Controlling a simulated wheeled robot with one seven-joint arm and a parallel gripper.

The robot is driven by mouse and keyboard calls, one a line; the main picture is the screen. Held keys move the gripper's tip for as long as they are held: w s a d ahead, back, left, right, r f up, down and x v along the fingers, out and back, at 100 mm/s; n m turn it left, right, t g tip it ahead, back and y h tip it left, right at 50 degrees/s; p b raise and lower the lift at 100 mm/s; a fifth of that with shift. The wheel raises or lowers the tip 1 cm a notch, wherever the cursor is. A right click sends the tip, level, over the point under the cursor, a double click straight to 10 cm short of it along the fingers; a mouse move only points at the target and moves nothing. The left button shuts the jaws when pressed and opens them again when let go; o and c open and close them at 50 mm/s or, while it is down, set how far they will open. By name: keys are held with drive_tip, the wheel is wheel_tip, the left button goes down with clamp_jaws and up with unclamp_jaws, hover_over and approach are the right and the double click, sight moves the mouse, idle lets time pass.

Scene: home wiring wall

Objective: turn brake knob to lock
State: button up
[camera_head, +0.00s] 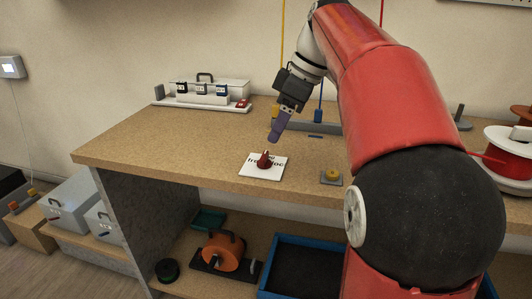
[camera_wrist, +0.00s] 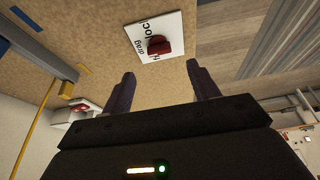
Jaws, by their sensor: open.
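The brake knob (camera_head: 264,160) is a small dark red knob on a white label plate (camera_head: 274,173) with black lettering, lying on the wooden bench top. In the wrist view the knob (camera_wrist: 158,45) sits on the plate (camera_wrist: 170,26), beyond and between my two fingertips. The lettering is partly covered by the knob; "lock" is partly readable. My gripper (camera_head: 275,136) has purple-grey fingers and is just above and behind the knob, apart from it. In the wrist view my gripper (camera_wrist: 163,80) is open with nothing between the fingers.
A yellow button on a grey base (camera_head: 331,177) is right of the plate. A red wire spool (camera_head: 510,150) is at the right. The left bench top is clear.

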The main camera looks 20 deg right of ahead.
sight(264, 155)
drive_tip(key=b+x, duration=0.1)
drive_tip(key=x, duration=0.6)
drive_tip(key=shift+w+a+f, duration=0.1)
drive_tip(key=shift+a+f, duration=0.1)
drive_tip(key=shift+f, duration=0.05)
drive_tip(key=c, duration=1)
